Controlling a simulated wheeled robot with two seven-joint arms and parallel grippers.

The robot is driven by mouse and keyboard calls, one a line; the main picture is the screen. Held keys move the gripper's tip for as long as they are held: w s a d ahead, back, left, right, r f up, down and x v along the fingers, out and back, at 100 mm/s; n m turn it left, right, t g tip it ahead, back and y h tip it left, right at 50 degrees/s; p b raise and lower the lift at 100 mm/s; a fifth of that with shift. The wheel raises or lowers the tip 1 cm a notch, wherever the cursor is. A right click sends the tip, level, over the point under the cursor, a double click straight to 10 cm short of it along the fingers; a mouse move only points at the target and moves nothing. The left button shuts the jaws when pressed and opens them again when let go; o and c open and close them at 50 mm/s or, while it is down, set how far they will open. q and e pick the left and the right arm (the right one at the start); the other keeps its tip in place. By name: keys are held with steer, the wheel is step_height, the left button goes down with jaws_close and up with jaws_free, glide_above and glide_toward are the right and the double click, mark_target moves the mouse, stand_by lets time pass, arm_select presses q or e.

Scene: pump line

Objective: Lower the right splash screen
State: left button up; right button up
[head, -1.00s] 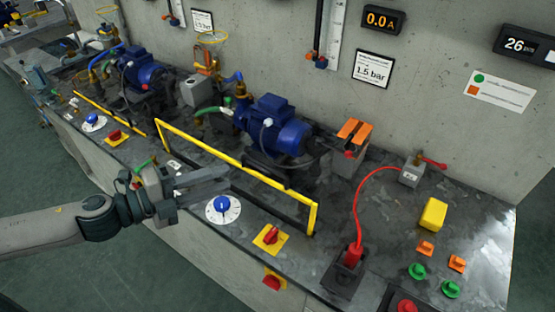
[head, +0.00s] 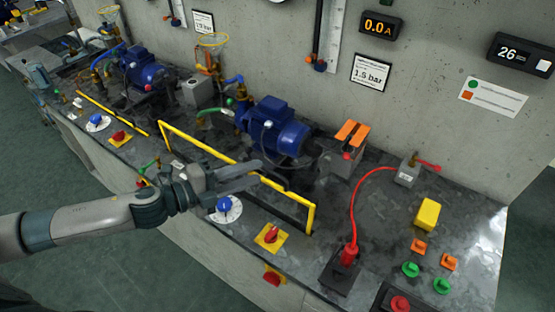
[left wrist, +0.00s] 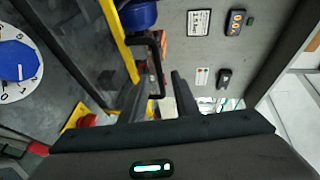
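The right splash screen (head: 236,165) is a yellow-topped frame with dark lower parts, standing up in front of the right blue pump. Its yellow bar (left wrist: 117,42) also crosses the left wrist view, with a black bracket-like part beside it. My left gripper (head: 258,173) is at the front of the screen, near the middle of its top bar in the picture. Its two fingers are apart in the left wrist view (left wrist: 158,95), with a gap between them. I cannot tell whether a finger touches the screen. My right gripper is not in view.
A blue dial (head: 224,206) lies just below the left gripper, with a red switch on a yellow plate (head: 270,236) to its right. A red plug and cable (head: 349,254) stand further right. The left splash screen's yellow bar (head: 112,114) lies low.

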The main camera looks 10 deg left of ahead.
arm_select(q)
steer(key=p+x, duration=0.2)
steer(key=x, duration=0.6)
steer(key=shift+w+p, duration=0.2)
steer(key=shift+p, duration=0.1)
steer(key=shift+d+f, duration=0.1)
jaws_close()
